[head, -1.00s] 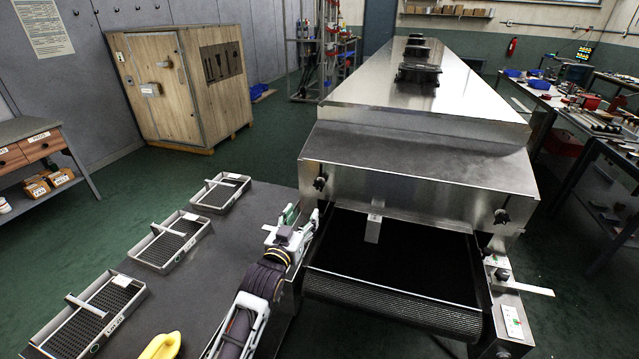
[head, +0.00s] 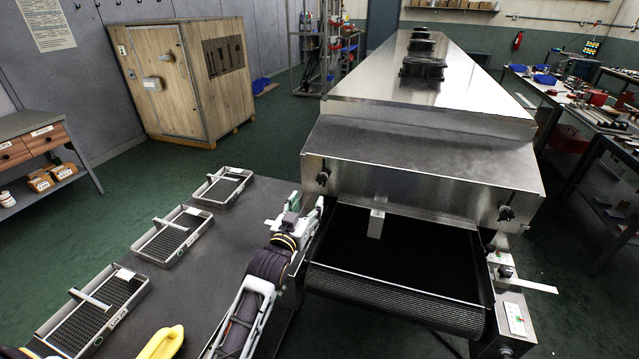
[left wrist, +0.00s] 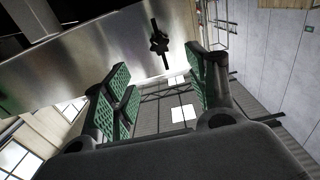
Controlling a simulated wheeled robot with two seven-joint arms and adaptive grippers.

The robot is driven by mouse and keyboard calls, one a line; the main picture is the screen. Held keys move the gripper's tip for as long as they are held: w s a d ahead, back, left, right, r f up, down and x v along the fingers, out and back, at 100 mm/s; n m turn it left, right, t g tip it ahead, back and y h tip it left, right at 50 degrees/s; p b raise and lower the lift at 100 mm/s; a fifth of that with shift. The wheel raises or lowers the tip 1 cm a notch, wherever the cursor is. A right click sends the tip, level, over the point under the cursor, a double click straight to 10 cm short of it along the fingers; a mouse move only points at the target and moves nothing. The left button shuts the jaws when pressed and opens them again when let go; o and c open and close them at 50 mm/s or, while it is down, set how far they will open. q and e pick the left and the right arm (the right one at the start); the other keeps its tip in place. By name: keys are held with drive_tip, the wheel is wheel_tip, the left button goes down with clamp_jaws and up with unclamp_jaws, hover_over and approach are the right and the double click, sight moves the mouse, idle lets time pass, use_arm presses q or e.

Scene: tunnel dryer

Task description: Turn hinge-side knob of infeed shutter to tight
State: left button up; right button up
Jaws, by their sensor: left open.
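The infeed shutter (head: 420,190) is a steel panel across the dryer's near end, with a dark knob near each side. The left knob (head: 323,178) and the right knob (head: 506,213) both show in the head view; I cannot tell which is the hinge side. My left gripper (head: 306,204) is open and empty, just below the left knob and apart from it. In the left wrist view, a dark cross-shaped knob (left wrist: 159,44) on the steel panel lies ahead of the gap between the green-padded fingers (left wrist: 157,62). My right gripper is not in view.
A dark conveyor belt (head: 400,292) runs under the shutter. A table (head: 215,262) at left holds several metal trays and a yellow object (head: 160,344). A side bracket (head: 528,285) juts out right of the belt. Green floor lies open behind the table.

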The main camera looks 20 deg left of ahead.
sight(321, 180)
use_arm(q)
drive_tip(key=shift+w+d, duration=0.2)
drive_tip(key=shift+w, duration=5.75)
drive_tip(key=c, duration=1)
